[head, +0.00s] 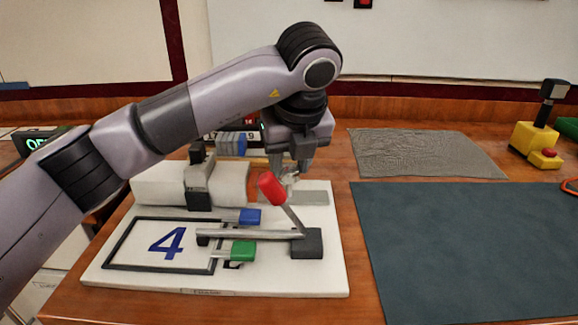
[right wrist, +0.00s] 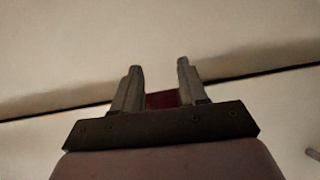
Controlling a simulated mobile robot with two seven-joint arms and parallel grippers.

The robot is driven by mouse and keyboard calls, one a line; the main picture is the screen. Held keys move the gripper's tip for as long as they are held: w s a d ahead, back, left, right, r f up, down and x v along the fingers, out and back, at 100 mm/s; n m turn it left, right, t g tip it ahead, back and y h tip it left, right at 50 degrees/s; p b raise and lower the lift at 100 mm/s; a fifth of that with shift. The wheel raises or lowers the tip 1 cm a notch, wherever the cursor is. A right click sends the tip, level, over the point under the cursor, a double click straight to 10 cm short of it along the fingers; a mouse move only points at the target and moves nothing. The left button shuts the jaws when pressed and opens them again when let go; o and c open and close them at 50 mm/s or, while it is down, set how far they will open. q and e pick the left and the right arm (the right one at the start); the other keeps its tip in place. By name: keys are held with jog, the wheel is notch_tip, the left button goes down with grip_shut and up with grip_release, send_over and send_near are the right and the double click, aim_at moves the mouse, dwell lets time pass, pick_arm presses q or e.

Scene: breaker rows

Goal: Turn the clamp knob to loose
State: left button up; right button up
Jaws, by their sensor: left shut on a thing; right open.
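My left gripper (head: 288,178) points down at the back right of the white board (head: 120,275). Its fingers are shut on a small pale metallic part, which I take to be the clamp knob (head: 289,183). The fingers and the red-handled lever hide much of it, so its turn position cannot be read. The lever's red grip (head: 270,188) tilts up in front of the fingers, on a rod rising from a dark block (head: 306,244). In the right wrist view my right gripper (right wrist: 160,72) is open, with its fingers apart and nothing held.
The board also carries a blue block (head: 250,216), a green block (head: 242,250), a metal bar and a framed blue 4 (head: 167,243). A grey mat (head: 425,153) and a dark mat (head: 465,250) lie bare to the right. A yellow device (head: 533,142) stands far right.

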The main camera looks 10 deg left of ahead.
pick_arm(q)
jog(key=shift+n+g+y, duration=0.4)
jog(key=shift+n+y, duration=0.1)
jog(key=shift+n, duration=1.1)
jog(key=shift+d, duration=0.1)
jog(key=o, duration=1.1)
jog(key=shift+c, duration=0.2)
jog(key=shift+r, duration=0.15)
jog(key=p+v, duration=0.1)
jog(key=v, duration=0.6)
